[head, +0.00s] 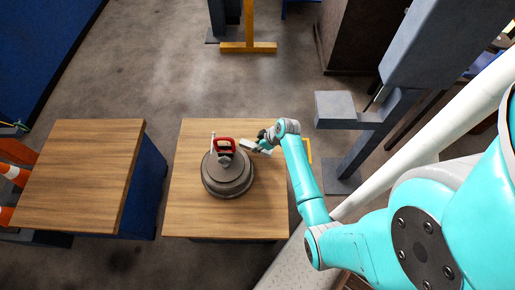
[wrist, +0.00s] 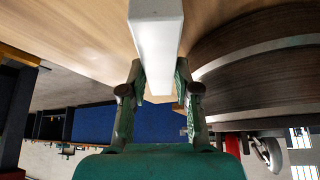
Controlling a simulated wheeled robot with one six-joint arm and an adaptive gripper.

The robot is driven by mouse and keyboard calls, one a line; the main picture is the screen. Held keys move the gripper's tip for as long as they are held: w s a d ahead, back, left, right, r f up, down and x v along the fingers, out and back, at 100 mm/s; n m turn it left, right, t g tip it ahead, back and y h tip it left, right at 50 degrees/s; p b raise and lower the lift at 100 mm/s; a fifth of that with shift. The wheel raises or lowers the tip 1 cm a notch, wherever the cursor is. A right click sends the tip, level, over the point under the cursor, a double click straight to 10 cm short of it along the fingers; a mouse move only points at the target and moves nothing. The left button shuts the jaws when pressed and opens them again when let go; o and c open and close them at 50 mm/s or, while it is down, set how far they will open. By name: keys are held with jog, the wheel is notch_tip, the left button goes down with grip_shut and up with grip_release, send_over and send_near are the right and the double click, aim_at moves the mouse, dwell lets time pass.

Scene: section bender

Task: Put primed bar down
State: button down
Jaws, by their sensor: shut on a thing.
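The primed bar (wrist: 156,45) is a pale grey-white, square-edged bar. My gripper (wrist: 158,84) is shut on it, with one finger on each side. In the head view the bar (head: 253,148) shows small at the end of my arm, over the wooden table (head: 185,220), just right of the dark round stepped piece. My gripper (head: 265,141) is partly hidden there by my wrist. I cannot tell whether the bar touches the table.
The dark round stepped piece (head: 228,180) with a red handle-like part (head: 224,145) stands close beside the bar. A yellow outline (head: 309,151) lies by the table's right edge. Another wooden table (head: 80,180) stands at left. A grey machine frame (head: 345,110) rises at right. The table's front is bare.

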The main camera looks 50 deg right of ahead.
jog(key=shift+f, duration=1.15)
jog(key=shift+f, duration=0.1)
jog(key=c, duration=0.8)
grip_release()
jog(key=shift+c, duration=0.2)
